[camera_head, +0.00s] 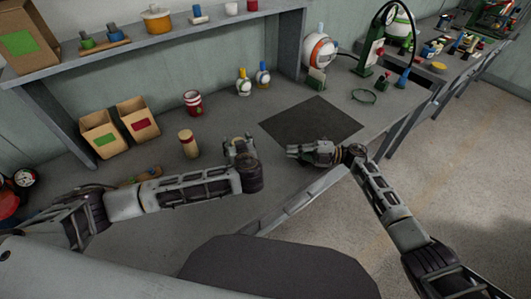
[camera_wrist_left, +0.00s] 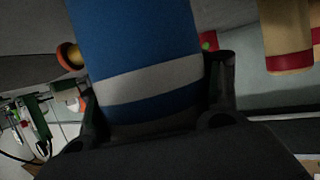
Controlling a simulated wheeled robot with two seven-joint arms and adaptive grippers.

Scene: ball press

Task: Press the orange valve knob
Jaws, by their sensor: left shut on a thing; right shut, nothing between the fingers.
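I cannot clearly pick out an orange valve knob. A white ball with orange bands (camera_head: 320,50) stands at the back of the bench, with a small pale blue piece on top. My left gripper (camera_head: 240,146) is over the bench at mid-view, shut on a blue cylinder with a white band (camera_wrist_left: 145,60), which fills the left wrist view; in the head view my gripper mostly hides it. My right gripper (camera_head: 300,150) is shut and empty, near the front edge of the dark mat (camera_head: 312,122). A small orange-rimmed round part (camera_wrist_left: 70,56) shows in the left wrist view, unidentified.
A green press stand (camera_head: 371,52) with a black hose stands right of the ball. Two small bottles (camera_head: 244,82) (camera_head: 262,75), a red-white can (camera_head: 193,103), a cream cylinder (camera_head: 188,143) and cardboard boxes (camera_head: 100,134) stand to the left. The dark mat is bare.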

